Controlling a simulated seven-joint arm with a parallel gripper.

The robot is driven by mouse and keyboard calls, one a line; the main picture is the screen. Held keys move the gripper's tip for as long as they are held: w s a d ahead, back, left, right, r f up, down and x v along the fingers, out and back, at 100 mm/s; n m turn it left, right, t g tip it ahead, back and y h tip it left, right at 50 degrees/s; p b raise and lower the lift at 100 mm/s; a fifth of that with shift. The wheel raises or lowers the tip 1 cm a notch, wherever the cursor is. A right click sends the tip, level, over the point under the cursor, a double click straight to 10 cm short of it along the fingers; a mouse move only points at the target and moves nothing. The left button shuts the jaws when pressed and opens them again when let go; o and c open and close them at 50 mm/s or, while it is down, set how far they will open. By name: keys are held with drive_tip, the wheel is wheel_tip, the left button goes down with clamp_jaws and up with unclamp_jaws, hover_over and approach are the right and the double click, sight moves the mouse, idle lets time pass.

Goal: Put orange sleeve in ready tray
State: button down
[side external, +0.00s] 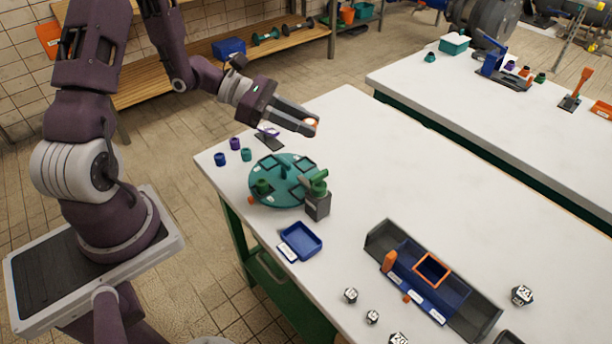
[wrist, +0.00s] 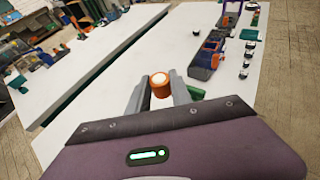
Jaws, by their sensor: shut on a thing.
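My gripper (side external: 308,124) is shut on the orange sleeve, a short orange cylinder (wrist: 160,84) between the fingertips in the wrist view. A shallow blue tray (side external: 301,240) with a white label lies near the table's left edge. A dark long tray (side external: 476,322) holds blue labelled compartments and an orange square frame (side external: 433,267). The labels are too small to read, so I cannot tell which is the ready tray.
A teal round plate (side external: 262,170) with a green-topped grey block (side external: 318,206) stands below my gripper. Small blue, purple and teal sleeves (side external: 235,144) stand left of it. Several dice (side external: 351,295) lie near the front. The table's right middle is clear.

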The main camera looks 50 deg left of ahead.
drive_tip(key=s+d+f+m+g+h, duration=0.2)
drive_tip(key=s+d+m+g, duration=0.2)
drive_tip(key=d+g, duration=0.15)
drive_tip(key=m+g, duration=0.4)
drive_tip(key=m, duration=0.1)
hover_over(299, 239)
wheel_tip(299, 239, down, 3)
drive_tip(key=shift+g+h, duration=0.3)
drive_tip(key=shift+g, duration=0.05)
wheel_tip(299, 239, down, 10)
drive_tip(key=shift+s+r, duration=0.1)
drive_tip(key=shift+f, duration=0.35)
drive_tip(key=shift+f, duration=0.4)
drive_tip(key=c, duration=1.2)
unclamp_jaws()
drive_tip(key=shift+o, duration=0.2)
drive_tip(key=shift+r, duration=0.1)
